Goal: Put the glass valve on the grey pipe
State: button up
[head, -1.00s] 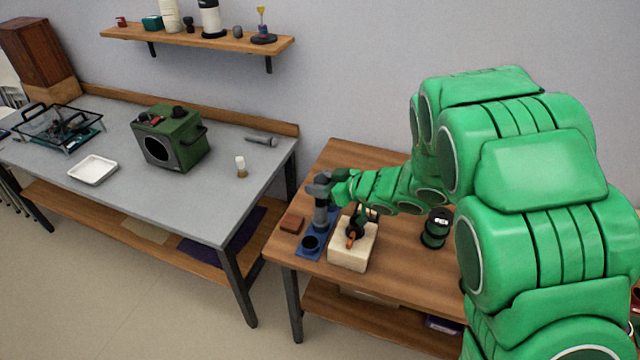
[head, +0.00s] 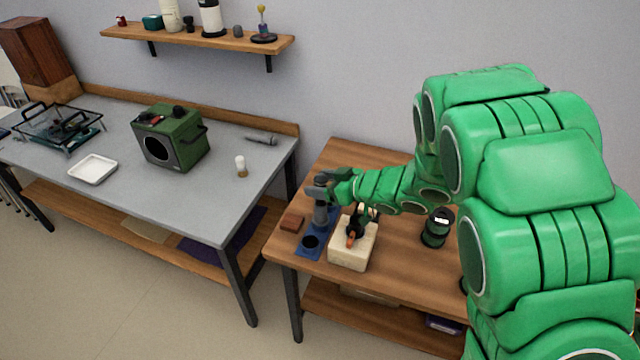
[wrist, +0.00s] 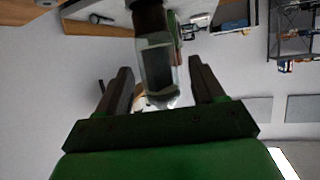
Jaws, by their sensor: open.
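A grey upright pipe (head: 321,213) stands on a blue mat (head: 304,255) on the wooden table. My gripper (head: 322,184) is at its upper end. In the wrist view, a clear glass piece, which looks like the glass valve (wrist: 159,72), lies between my two fingers, with a visible gap on each side. Its far end meets a dark round part (wrist: 149,16). The fingers are open and apart from the glass. In the head view the glass is too small and covered to make out, and I cannot tell how firmly it is seated.
A dark cup (head: 310,243) stands at the mat's front. A green-black spool (head: 437,228) stands further right. A grey workbench (head: 205,191) is at left.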

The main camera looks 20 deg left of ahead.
jog(key=v, duration=1.1)
jog(key=shift+o, duration=0.2)
jog(key=shift+d, duration=0.15)
